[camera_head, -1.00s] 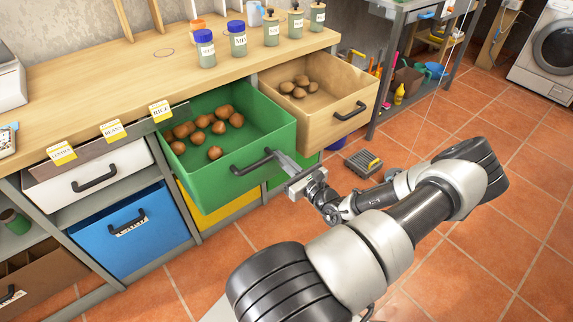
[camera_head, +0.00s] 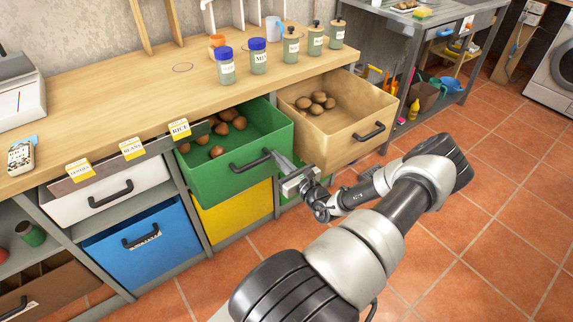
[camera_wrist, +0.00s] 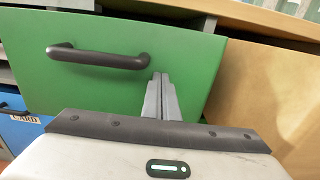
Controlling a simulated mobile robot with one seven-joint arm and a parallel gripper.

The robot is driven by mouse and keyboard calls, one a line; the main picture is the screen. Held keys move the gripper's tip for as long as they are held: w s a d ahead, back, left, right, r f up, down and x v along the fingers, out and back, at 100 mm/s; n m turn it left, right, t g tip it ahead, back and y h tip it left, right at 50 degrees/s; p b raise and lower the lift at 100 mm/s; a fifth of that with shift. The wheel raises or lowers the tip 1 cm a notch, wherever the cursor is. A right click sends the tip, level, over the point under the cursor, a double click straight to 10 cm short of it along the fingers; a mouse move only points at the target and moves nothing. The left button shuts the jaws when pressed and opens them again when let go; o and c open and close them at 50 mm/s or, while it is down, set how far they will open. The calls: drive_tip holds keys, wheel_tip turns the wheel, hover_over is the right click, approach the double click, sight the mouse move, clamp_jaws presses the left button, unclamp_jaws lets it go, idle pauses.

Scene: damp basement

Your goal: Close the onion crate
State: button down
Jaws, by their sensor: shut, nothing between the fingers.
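A green crate (camera_head: 225,182), pulled partly out from under the counter, holds several brown round bulbs (camera_head: 222,127). A wooden crate (camera_head: 335,140) to its right is also out and holds several brown bulbs (camera_head: 317,101). I cannot tell from a label which is the onion crate. My gripper (camera_head: 274,156) is shut and empty, its fingertips at the green front just right of the dark handle (camera_head: 251,162). In the wrist view the shut fingers (camera_wrist: 160,78) point at the green front beside the handle (camera_wrist: 98,57), seemingly touching it.
The wooden counter (camera_head: 110,110) above carries jars (camera_head: 258,57) and a scale (camera_head: 20,90). A white drawer (camera_head: 110,192), a blue bin (camera_head: 145,245) and a yellow bin (camera_head: 232,213) surround the green crate. Tiled floor (camera_head: 480,220) to the right is free.

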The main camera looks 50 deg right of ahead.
drive_tip(key=b+x, duration=0.1)
drive_tip(key=x, duration=1.4)
drive_tip(key=shift+d+f, duration=0.1)
drive_tip(key=shift+d, duration=0.05)
